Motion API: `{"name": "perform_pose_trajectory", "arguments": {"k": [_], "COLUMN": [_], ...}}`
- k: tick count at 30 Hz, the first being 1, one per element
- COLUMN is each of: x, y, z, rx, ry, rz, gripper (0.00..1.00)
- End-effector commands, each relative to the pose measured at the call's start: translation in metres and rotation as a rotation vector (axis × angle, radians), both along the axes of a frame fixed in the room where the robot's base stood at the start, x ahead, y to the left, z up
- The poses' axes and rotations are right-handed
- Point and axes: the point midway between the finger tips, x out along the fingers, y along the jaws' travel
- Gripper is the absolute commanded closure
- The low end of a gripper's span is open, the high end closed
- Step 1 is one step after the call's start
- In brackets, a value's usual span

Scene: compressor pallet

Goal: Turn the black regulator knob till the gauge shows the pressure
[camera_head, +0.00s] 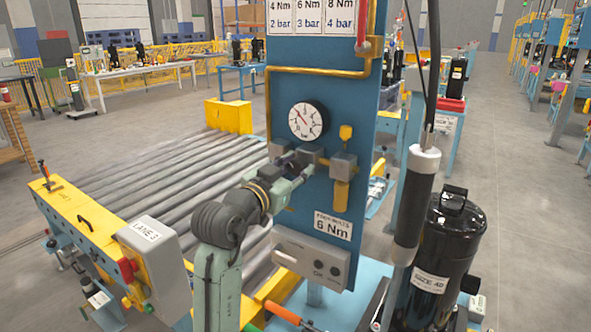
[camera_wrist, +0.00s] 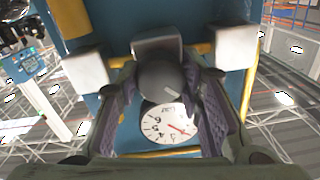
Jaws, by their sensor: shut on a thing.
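The blue panel (camera_head: 345,105) carries a round white gauge (camera_head: 308,120). Its red needle points to the upper left in the head view; the exact value is too small to read. The gauge also shows in the wrist view (camera_wrist: 168,128), partly covered by the knob. The black regulator knob (camera_wrist: 162,82) has a pale line on its face. My gripper (camera_wrist: 158,90) has its two padded fingers on either side of the knob, closed on it. In the head view my gripper (camera_head: 296,166) reaches the panel just below the gauge and largely hides the knob.
A chart above (camera_head: 310,14) pairs 4, 6 and 8 Nm with 2, 3 and 4 bar. A foot-bolt sign (camera_head: 333,226) reads 6 Nm. A yellow pipe (camera_head: 320,72) crosses the panel. A hanging tool (camera_head: 415,200) and black compressor (camera_head: 440,250) stand at right.

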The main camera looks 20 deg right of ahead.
Motion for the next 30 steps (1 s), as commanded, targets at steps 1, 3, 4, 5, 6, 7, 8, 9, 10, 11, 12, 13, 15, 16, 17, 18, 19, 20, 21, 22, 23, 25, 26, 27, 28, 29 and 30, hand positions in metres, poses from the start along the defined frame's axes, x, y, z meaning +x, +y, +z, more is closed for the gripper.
{"name": "perform_pose_trajectory", "arguments": {"k": [1,3,4,5,6,7,8,9,10,11,12,13,15,16,17,18,19,20,21,22,23,25,26,27,28,29,30], "x": [0.0002,0.0003,0.0002,0.0003,0.0002,0.0002,0.0001,0.0001,0.0001,0.0000,0.0001,0.0001,0.0002,0.0001,0.0002,0.0002,0.0001,0.0001,0.0001,0.0002,0.0002,0.0005,0.0004,0.0004,0.0004,0.0004,0.0002], "y": [0.0004,0.0005,0.0005,0.0005,0.0005,0.0005,0.0006,0.0006,0.0007,0.0008,0.0009,0.0008,0.0008,0.0008,0.0007,0.0007,0.0007,0.0008,0.0009,0.0009,0.0010,0.0011,0.0009,0.0009,0.0007,0.0007,0.0006], "z": [-0.0012,-0.0022,-0.0028,-0.0031,-0.0033,-0.0034,-0.0039,-0.0042,-0.0041,-0.0044,-0.0047,-0.0046,-0.0049,-0.0046,-0.0047,-0.0045,-0.0041,-0.0040,-0.0038,-0.0034,-0.0033,-0.0033,-0.0029,-0.0026,-0.0026,-0.0024,-0.0020], "rx": [0.007,0.022,0.030,0.039,0.053,0.065,0.077,0.095,0.108,0.123,0.144,0.160,0.198,0.214,0.229,0.250,0.265,0.281,0.300,0.315,0.328,0.359,0.371,0.385,0.396,0.405,0.417], "ry": [-0.011,-0.030,-0.041,-0.052,-0.072,-0.087,-0.103,-0.126,-0.145,-0.164,-0.191,-0.211,-0.259,-0.280,-0.299,-0.326,-0.346,-0.365,-0.390,-0.408,-0.425,-0.462,-0.478,-0.497,-0.510,-0.522,-0.537], "rz": [0.001,0.002,0.001,0.001,0.001,0.002,0.002,0.002,0.002,0.002,0.002,0.002,0.002,0.002,0.002,0.002,0.002,0.002,0.003,0.003,0.003,0.003,0.003,0.003,0.003,0.002,0.001], "gripper": [0.94,0.94,0.94,0.94,0.94,0.94,0.94,0.94,0.94,0.94,0.94,0.94,0.94,0.94,0.94,0.94,0.94,0.94,0.94,0.94,0.94,0.94,0.94,0.94,0.94,0.94,0.94]}}
